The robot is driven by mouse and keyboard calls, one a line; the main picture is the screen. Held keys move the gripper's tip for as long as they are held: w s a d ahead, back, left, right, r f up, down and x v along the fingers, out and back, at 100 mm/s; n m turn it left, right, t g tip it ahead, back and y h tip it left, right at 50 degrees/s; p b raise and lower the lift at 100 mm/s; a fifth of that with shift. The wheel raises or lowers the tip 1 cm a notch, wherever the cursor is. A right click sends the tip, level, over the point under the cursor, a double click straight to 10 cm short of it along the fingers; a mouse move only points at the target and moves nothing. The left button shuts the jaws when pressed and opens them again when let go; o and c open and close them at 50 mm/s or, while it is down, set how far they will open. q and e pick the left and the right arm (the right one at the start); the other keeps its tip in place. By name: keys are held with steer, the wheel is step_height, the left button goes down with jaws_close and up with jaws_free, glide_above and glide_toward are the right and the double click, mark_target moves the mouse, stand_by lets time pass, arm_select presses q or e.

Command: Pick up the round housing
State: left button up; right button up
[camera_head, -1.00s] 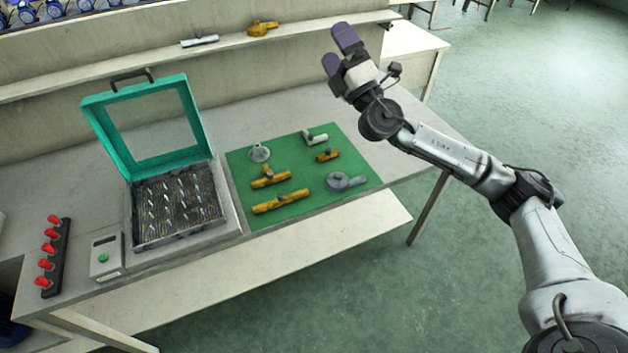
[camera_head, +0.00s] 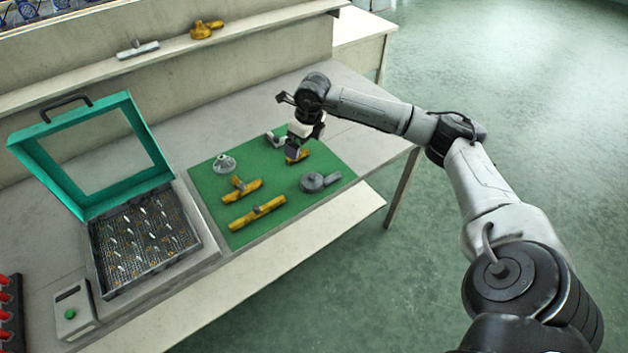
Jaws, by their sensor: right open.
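The round housing (camera_head: 312,182) is a dark grey disc-shaped part with a short spout pointing right. It lies on the green mat (camera_head: 279,213) near its right front edge. My right gripper (camera_head: 293,154) is open and points down over the back part of the mat, behind and slightly left of the housing, apart from it. My left gripper is not in view.
Two yellow valve pieces (camera_head: 256,213) and a grey flanged part (camera_head: 224,164) lie on the mat's left. An open teal-lidded case (camera_head: 85,205) stands left. A shelf (camera_head: 100,71) runs behind.

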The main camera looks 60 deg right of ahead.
mark_target(312, 175)
steer(key=s+f, duration=0.1)
steer(key=f, duration=0.2)
steer(key=f+g+b, duration=0.1)
steer(key=f, duration=0.2)
steer(key=s+f+g, duration=0.1)
steer(key=f, duration=0.2)
steer(key=shift+s+d+m, duration=0.25)
steer(key=shift+s+m, duration=0.05)
steer(key=shift+s, duration=0.05)
step_height(312, 175, down, 4)
steer(key=shift+w+a+f+b, duration=0.1)
steer(key=shift+a+b, duration=0.05)
steer(key=shift+b, duration=0.65)
steer(key=shift+f, duration=0.45)
steer(key=c, duration=0.9)
steer(key=shift+r, duration=0.1)
steer(key=shift+c, duration=0.5)
